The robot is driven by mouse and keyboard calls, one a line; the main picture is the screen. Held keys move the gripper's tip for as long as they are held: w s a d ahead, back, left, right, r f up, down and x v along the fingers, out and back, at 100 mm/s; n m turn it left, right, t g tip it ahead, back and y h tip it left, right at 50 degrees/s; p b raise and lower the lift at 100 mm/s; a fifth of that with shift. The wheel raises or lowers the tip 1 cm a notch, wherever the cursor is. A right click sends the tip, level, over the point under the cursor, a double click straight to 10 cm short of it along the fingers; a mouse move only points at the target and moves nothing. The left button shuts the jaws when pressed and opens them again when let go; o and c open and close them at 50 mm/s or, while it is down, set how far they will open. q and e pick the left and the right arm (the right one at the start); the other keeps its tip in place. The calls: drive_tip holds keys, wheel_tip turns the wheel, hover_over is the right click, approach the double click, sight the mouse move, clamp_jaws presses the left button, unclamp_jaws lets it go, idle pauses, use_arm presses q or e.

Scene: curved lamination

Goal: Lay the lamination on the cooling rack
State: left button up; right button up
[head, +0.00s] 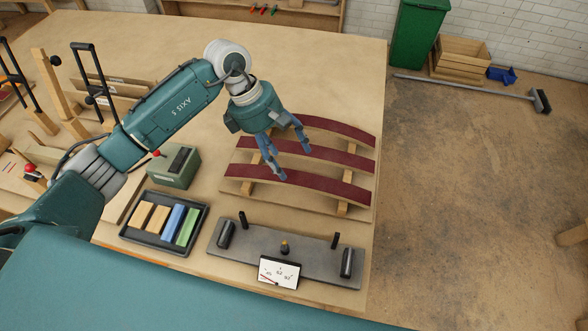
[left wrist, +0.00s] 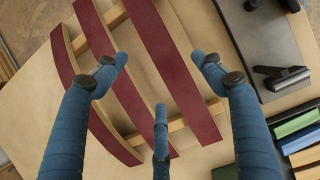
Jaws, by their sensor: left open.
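Three curved laminations with dark red upper faces lie side by side across the pale wooden rails of the cooling rack (head: 343,208): the far one (head: 345,129), the middle one (head: 345,161) and the near one (head: 325,188). They also show in the left wrist view, where one red strip (left wrist: 172,55) runs between the fingers. I cannot tell which one the task means. My left gripper (head: 291,163) is open and empty above the laminations, fingers pointing down; its spread fingers (left wrist: 160,72) hide parts of the strips. My right gripper is out of view.
A grey gauge fixture (head: 230,258) with black posts and a dial (head: 279,272) stands in front of the rack. A black tray (head: 150,243) of coloured blocks and a green box (head: 174,167) are to its left. The table's right edge is close to the rack.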

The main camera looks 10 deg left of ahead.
use_arm(q)
drive_tip(key=shift+b+v, duration=0.3)
drive_tip(key=shift+v, duration=1.8)
